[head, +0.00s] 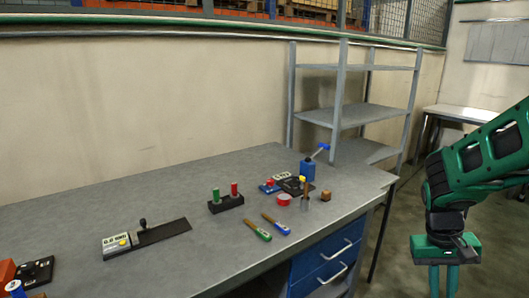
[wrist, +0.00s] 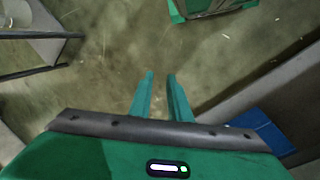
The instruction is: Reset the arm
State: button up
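My arm is at the right of the head view, green and dark grey, bent so that the hand hangs down. My gripper (head: 444,284) is off the right end of the workbench, over the floor, and touches nothing. In the wrist view its two green fingers (wrist: 162,78) point away over bare floor with a narrow gap between them. The gap is empty, so it holds nothing. The lower fingertips are cut off or close to the bottom edge in the head view.
The grey workbench (head: 130,197) carries a black-based device (head: 147,238), a block with green and red pegs (head: 226,202), two screwdriver-like tools (head: 257,230), red tape (head: 283,199) and a blue device (head: 307,170). Blue drawers (head: 322,258) are below. A metal shelf (head: 352,115) stands behind.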

jog(key=s+a+r+m+t+y, duration=0.1)
jog(key=s+a+r+m+y, duration=0.1)
jog(key=s+r, duration=0.5)
jog(key=shift+s+a+t+y, duration=0.3)
jog(key=shift+s+a, duration=0.1)
jog(key=shift+s, duration=2.05)
